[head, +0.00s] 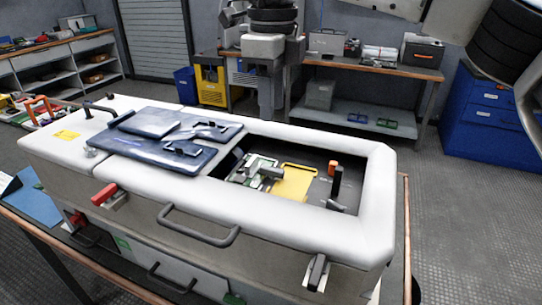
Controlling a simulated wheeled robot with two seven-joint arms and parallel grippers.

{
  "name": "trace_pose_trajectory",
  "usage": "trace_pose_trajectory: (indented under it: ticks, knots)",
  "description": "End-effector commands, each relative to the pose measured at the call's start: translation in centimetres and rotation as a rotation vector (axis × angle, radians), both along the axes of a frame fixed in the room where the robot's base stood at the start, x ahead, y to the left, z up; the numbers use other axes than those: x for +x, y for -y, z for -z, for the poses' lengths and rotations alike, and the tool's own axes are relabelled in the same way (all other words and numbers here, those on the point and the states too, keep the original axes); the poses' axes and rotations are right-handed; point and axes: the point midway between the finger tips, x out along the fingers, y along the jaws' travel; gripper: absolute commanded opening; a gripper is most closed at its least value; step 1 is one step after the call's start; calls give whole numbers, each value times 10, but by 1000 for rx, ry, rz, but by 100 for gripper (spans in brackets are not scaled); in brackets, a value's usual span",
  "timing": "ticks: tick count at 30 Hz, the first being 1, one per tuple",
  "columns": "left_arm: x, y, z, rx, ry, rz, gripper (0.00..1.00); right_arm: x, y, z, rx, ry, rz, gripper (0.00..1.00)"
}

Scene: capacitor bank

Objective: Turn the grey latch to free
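The white capacitor bank housing (215,205) lies across the table with its top partly open. What looks like the grey latch (318,272) sits on its front wall near the right corner, upright, with a dark edge. A latch with a red handle (105,194) is on the same front wall at the left. My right gripper (271,115) hangs pointing down beyond the housing's far edge, at the top centre, apart from both latches. Its dark fingers blend with the background, so their opening cannot be made out. My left gripper is out of the picture.
A dark blue cover (165,138) lies over the left part of the opening. Inside are a yellow plate (295,183), a green-edged board and a black post (336,183). A dark handle (200,226) juts from the front wall. Floor right of the table is clear.

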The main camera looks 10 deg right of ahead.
Motion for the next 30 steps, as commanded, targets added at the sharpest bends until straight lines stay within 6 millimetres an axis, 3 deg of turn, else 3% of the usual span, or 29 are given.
trace_pose_trajectory:
  ticks: [9,15,21,30]
  knots:
    - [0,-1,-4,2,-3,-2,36,0,1,71,-1,-4,1,34]
    - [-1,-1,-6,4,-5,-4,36,0,0,105,-1,-4,1,34]
    - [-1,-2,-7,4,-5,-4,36,0,0,122,0,-2,0,34]
    - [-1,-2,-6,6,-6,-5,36,0,0,125,0,-1,0,34]
